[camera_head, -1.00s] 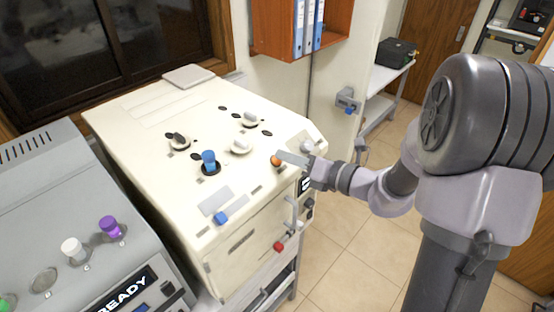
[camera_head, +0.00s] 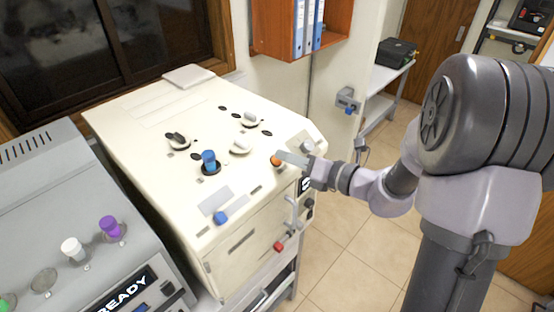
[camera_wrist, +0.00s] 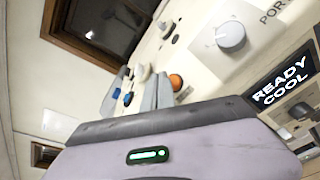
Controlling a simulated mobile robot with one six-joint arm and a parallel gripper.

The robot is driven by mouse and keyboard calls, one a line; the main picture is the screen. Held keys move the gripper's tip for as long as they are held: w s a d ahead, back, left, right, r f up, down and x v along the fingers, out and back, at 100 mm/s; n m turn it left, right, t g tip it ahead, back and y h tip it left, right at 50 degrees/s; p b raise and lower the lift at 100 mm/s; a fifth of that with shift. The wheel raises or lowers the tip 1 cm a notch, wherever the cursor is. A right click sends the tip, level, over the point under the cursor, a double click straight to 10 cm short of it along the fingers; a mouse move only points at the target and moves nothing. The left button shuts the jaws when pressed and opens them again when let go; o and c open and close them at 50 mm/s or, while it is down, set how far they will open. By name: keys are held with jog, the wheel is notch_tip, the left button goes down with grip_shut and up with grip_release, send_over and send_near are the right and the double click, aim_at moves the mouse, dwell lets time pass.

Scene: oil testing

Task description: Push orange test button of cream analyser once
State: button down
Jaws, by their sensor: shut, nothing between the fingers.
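The cream analyser (camera_head: 150,110) stands in the middle of the head view, with knobs and vials on its sloping top. Its orange test button (camera_head: 276,161) is near the front right corner of the top. In the wrist view the orange button (camera_wrist: 176,82) is just right of the fingertips. My gripper (camera_head: 281,155) is shut and empty, its tips close beside the button; I cannot tell whether they touch it. It also shows in the wrist view (camera_wrist: 158,82). The analyser's display (camera_wrist: 283,84) reads "READY COOL".
A blue button (camera_head: 221,218) and a red knob (camera_head: 279,246) are on the analyser's front area. A grey machine (camera_head: 60,210) with a "READY" display stands at the left. A grey knob (camera_wrist: 230,36) is near the display. The tiled floor (camera_head: 345,255) in front is clear.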

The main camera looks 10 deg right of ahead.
jog(key=shift+w+a+f, duration=0.15)
jog(key=shift+w+f, duration=0.05)
jog(key=shift+f, duration=0.15)
jog(key=shift+w+a+f+b, duration=0.15)
jog(key=shift+f+b, duration=0.15)
jog(key=shift+b, duration=0.1)
dwell(0.5)
dwell(0.3)
jog(key=shift+s+d+r+p, duration=0.25)
jog(key=shift+s+r+p, duration=0.05)
jog(key=shift+r+p, duration=0.35)
jog(key=shift+s, duration=0.1)
jog(key=r+p, duration=0.1)
jog(key=s+d+r+p, duration=0.1)
jog(key=s+r+p, duration=0.1)
jog(key=r, duration=0.1)
jog(key=shift+s+d+r+p, duration=0.1)
jog(key=shift+s+d+p, duration=0.05)
jog(key=shift+d+p, duration=0.2)
dwell(0.4)
